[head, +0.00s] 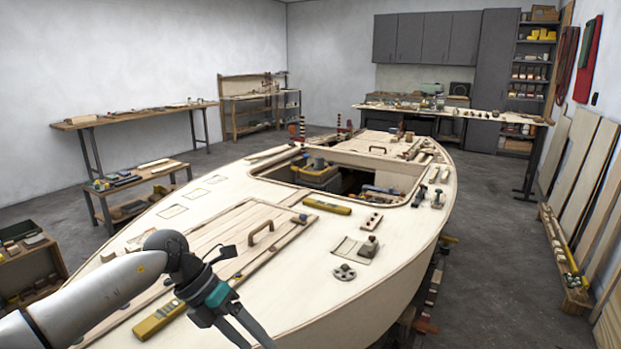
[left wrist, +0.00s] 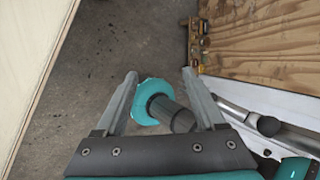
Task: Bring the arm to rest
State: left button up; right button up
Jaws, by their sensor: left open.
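My left arm comes in from the lower left of the head view, over the near left part of the pale plywood hull (head: 310,275). Its gripper (head: 256,340) points down and to the right, with the fingertips at the bottom edge of the picture. In the left wrist view the two fingers of this gripper (left wrist: 160,75) stand wide apart. Nothing is gripped between them; grey floor shows beyond. Whether the fingers clear the deck surface is hard to tell from the head view. My right gripper does not show.
A yellow tool (head: 159,319) lies on the deck near my left gripper, and another yellow tool (head: 327,205) lies by the hatch opening. A round fitting (head: 344,272) and a wooden handle (head: 261,232) are also on the deck.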

pick_arm(q)
jog(key=w+d+f+n+t+h, duration=0.3)
jog(key=d+f+n+t+h, duration=0.5)
jog(key=n, duration=0.5)
jog(key=s+a+f+n+t+y, duration=0.1)
jog(key=s+a+f+n+y, duration=0.15)
jog(key=a+f+n, duration=0.35)
jog(key=s+a+f+n+t+y, duration=0.15)
jog(key=f+n+y, duration=0.25)
jog(key=f, duration=0.4)
jog(key=s+a+f+n+t+y, duration=0.1)
jog(key=s+a+f+n+y, duration=0.3)
jog(key=f, duration=0.3)
jog(key=s+a+f+n+g+y, duration=0.35)
jog(key=s+f+n, duration=0.25)
jog(key=s+f, duration=0.65)
jog(key=s+f+n+g, duration=0.2)
jog(key=s+g, duration=0.1)
jog(key=s, duration=1)
jog(key=s+a+f+n+g+y, duration=0.1)
jog(key=s+f+n+g, duration=0.2)
jog(key=s, duration=0.9)
jog(key=shift+s+f, duration=0.3)
jog(key=shift+s, duration=0.1)
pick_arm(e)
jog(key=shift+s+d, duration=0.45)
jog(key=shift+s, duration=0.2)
pick_arm(q)
jog(key=shift+a, duration=0.1)
